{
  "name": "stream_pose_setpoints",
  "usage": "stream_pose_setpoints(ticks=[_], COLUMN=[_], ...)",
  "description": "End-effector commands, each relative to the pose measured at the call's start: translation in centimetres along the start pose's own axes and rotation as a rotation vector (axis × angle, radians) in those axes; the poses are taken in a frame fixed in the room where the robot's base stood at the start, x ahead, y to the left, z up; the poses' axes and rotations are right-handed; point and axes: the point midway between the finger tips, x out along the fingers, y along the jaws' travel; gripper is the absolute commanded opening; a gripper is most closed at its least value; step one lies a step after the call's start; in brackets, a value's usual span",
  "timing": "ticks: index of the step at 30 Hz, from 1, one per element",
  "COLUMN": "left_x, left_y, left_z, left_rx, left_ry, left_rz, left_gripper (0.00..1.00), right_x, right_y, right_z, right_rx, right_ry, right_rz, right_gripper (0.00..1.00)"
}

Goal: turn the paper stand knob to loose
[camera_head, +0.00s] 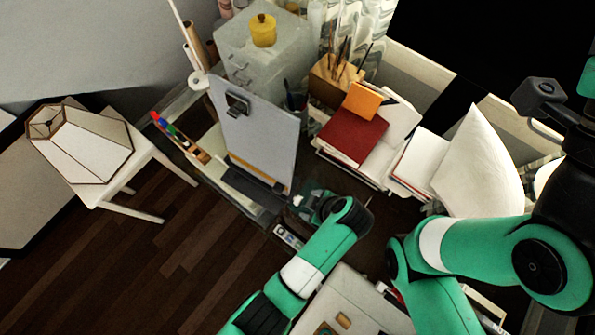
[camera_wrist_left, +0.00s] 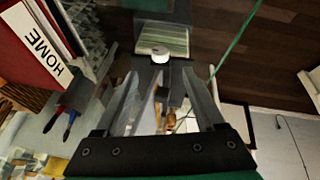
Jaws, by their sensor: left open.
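The paper stand (camera_head: 257,125) stands upright on the desk in the head view, with a grey sheet or board and a dark clip near its top. A small white round knob (camera_wrist_left: 160,52) sits on a dark block in the wrist view, just beyond my left fingertips. I cannot tell whether they touch it. My left gripper (camera_head: 312,205) is low beside the stand's right side, and its open, empty jaws (camera_wrist_left: 164,82) show in the wrist view.
A red book (camera_head: 352,135) and other books lie right of the stand, with a brush box (camera_head: 335,80) behind. A white drawer unit (camera_head: 262,50) stands at the back. Colored markers (camera_head: 180,138) lie left. A lamp (camera_head: 85,143) rests on a white stool.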

Motion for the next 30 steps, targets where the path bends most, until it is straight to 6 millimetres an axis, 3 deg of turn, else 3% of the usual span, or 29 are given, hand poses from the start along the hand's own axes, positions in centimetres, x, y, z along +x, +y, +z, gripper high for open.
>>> stream_pose_setpoints(ticks=[6, 12, 17, 24, 25, 30], left_x=[5.3, 9.1, 10.2, 10.2, 10.2, 10.2], left_y=[-0.2, -0.1, 0.0, 0.0, 0.0, 0.0], left_z=[0.1, 0.1, 0.0, 0.0, -0.1, 0.0], left_rx=[-0.002, -0.002, -0.002, -0.001, -0.001, -0.001], left_ry=[0.001, 0.001, 0.000, 0.000, 0.000, 0.000], left_rz=[-0.003, -0.003, 0.000, 0.000, 0.000, 0.000], left_gripper=[0.71, 0.71, 0.71, 0.71, 0.69, 0.39], right_x=[-1.7, -3.1, -3.4, -3.3, -3.3, -3.3], right_y=[0.0, 0.0, 0.0, 0.0, 0.0, 0.0], right_z=[1.6, 2.9, 3.1, 3.1, 3.1, 3.1], right_rx=[0.000, 0.000, 0.000, 0.000, 0.000, 0.000], right_ry=[-0.001, -0.001, -0.001, -0.001, -0.001, -0.001], right_rz=[0.000, 0.000, 0.000, 0.000, 0.000, 0.000], right_gripper=[0.50, 0.50, 0.50, 0.50, 0.50, 0.50])
